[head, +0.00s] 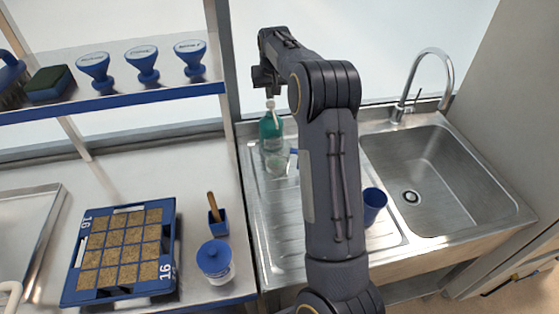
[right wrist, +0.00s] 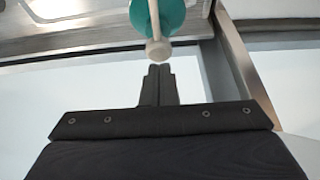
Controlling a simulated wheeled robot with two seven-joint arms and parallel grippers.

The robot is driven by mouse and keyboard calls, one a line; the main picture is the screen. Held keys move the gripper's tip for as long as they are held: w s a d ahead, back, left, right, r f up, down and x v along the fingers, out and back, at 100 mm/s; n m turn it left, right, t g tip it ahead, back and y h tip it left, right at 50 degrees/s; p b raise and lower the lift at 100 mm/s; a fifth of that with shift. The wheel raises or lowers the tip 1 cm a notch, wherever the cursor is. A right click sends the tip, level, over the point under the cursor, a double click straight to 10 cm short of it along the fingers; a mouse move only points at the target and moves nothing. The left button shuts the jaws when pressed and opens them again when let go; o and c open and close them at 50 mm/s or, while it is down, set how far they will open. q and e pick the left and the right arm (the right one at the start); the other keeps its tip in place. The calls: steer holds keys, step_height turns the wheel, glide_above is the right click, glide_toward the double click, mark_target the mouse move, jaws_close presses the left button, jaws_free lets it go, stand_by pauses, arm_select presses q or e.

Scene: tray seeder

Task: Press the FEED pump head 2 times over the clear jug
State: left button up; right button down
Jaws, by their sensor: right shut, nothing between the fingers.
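A teal pump bottle (head: 271,130) with a white pump head (head: 270,104) stands at the back left of the steel drainboard. Its label cannot be read. A clear jug (head: 278,163) stands just in front of it, below the nozzle side. My right gripper (head: 266,84) is above the pump head. In the right wrist view, its shut, empty fingers (right wrist: 160,72) point at the white pump head (right wrist: 157,50), with the teal bottle (right wrist: 172,14) beyond. I cannot tell whether the fingertips touch the head. My left gripper is not in view.
A blue cup (head: 374,203) stands on the drainboard beside my right arm, near the sink (head: 430,170) and tap (head: 430,62). Left are a blue seed tray (head: 68,290), a blue-lidded tub (head: 214,262) and a small blue pot (head: 218,226). A shelf (head: 120,98) holds blue stampers.

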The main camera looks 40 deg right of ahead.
steer(key=shift+f+b, duration=0.85)
steer(key=shift+f, duration=0.6)
steer(key=shift+r, duration=0.15)
steer(key=shift+r+p, duration=1.25)
steer(key=shift+r, duration=0.05)
step_height(320, 180, up, 5)
steer(key=p, duration=0.4)
steer(key=shift+f, duration=0.15)
steer(key=shift+r+p, duration=0.4)
steer(key=shift+r, duration=0.3)
